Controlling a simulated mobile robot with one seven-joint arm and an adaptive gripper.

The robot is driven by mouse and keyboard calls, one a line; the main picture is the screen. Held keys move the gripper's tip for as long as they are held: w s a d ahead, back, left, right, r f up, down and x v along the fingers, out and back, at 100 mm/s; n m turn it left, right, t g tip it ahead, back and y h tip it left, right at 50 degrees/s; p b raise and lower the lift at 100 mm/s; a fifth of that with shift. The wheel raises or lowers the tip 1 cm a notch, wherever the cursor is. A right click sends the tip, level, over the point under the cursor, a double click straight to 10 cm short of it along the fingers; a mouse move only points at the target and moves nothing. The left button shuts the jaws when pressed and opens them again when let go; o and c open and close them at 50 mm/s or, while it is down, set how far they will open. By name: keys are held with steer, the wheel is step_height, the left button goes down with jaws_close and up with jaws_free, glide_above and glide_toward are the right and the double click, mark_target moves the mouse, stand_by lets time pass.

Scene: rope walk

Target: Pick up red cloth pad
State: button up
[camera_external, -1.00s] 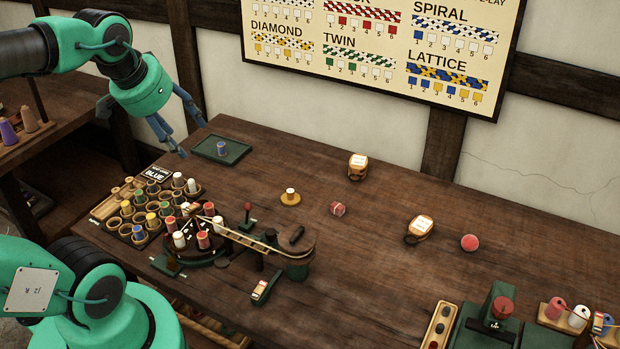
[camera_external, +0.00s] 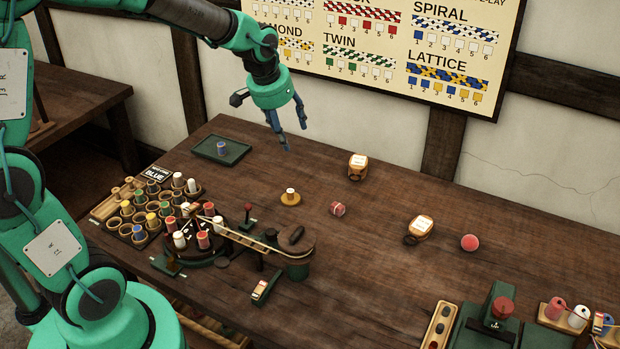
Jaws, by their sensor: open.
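Two small red things lie on the wooden table: a reddish roll-like piece with pale patches (camera_external: 338,209) near the middle, and a plain rounded red piece (camera_external: 469,242) farther right. Both are small in the picture, and I cannot tell for sure which one is the cloth pad. My gripper (camera_external: 295,137) is open and empty, its fingers pointing down. It is in the air over the back part of the table, up and to the left of both red pieces, touching nothing.
Two tan labelled bundles (camera_external: 358,167) (camera_external: 420,228) lie near the red pieces. A yellow-based spool (camera_external: 290,197) stands left of them. A green tray (camera_external: 221,150) holds a blue spool. A crowded bobbin rack and braiding device (camera_external: 205,235) fill the left front. The right middle is mostly clear.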

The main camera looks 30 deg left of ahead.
steer(key=w+d+f, duration=0.4)
steer(key=w+f, duration=0.1)
steer(key=f, duration=0.4)
steer(key=w+d+f, duration=0.3)
steer(key=w+f, duration=0.2)
steer(key=f, duration=0.5)
steer(key=shift+w+d+m+g, duration=0.15)
steer(key=shift+d+m+g, duration=0.2)
steer(key=shift+m+g, duration=0.05)
steer(key=b, duration=0.1)
glide_above(337, 205)
steer(key=s, duration=0.2)
steer(key=shift+w+a+f, duration=0.1)
steer(key=shift+a+f, duration=0.05)
steer(key=shift+f, duration=1.9)
steer(key=shift+w+a+f, duration=0.1)
steer(key=shift+f, duration=1.95)
steer(key=shift+d+b+x, duration=0.15)
steer(key=shift+b+x, duration=0.3)
steer(key=shift+x, duration=0.85)
steer(key=shift+d+b+x, duration=0.1)
steer(key=shift+b+x, duration=0.35)
steer(key=shift+x, duration=0.85)
steer(key=shift+s, duration=0.15)
steer(key=shift+c, duration=0.5)
